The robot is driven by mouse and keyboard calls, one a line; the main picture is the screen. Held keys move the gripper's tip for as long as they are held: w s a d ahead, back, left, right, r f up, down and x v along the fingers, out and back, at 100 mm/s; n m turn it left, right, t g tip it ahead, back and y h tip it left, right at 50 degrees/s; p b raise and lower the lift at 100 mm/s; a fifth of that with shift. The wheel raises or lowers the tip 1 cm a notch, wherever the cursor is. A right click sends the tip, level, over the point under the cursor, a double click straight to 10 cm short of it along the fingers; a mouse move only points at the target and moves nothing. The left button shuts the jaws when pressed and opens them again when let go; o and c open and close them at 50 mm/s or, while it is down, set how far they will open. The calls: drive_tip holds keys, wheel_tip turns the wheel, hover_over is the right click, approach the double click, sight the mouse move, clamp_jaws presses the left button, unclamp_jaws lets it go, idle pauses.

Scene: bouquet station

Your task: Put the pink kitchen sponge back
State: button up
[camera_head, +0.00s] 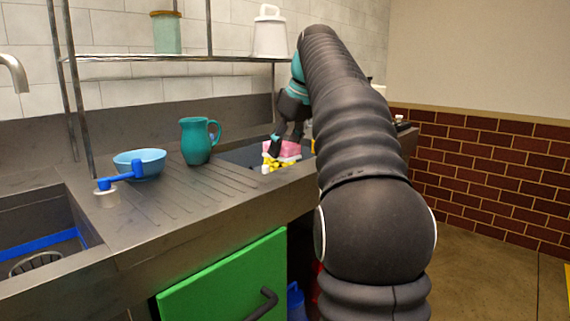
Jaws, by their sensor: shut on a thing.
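The pink kitchen sponge (285,148) is at my gripper (280,146), at the right end of the counter by a second sink basin (238,156). My gripper points down and is shut on the sponge. A yellow and white item (279,163) shows just below the sponge; I cannot tell whether they touch. My arm hides the area to the right of the gripper.
A teal pitcher (196,142) and a blue bowl (140,163) stand on the ribbed drainboard (185,190) to the left. A metal shelf (170,58) spans above, holding a jar (166,33) and a white canister (269,32). A green cabinet door (225,283) is below.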

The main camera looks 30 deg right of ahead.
sight(285, 175)
drive_tip(key=shift+f+b, duration=0.75)
drive_tip(key=shift+f, duration=1.25)
drive_tip(key=shift+f, duration=0.2)
drive_tip(key=o, duration=1.1)
drive_tip(key=shift+r, duration=0.1)
drive_tip(key=p+v, duration=0.4)
drive_tip(key=v, duration=0.8)
drive_tip(key=shift+r, duration=0.15)
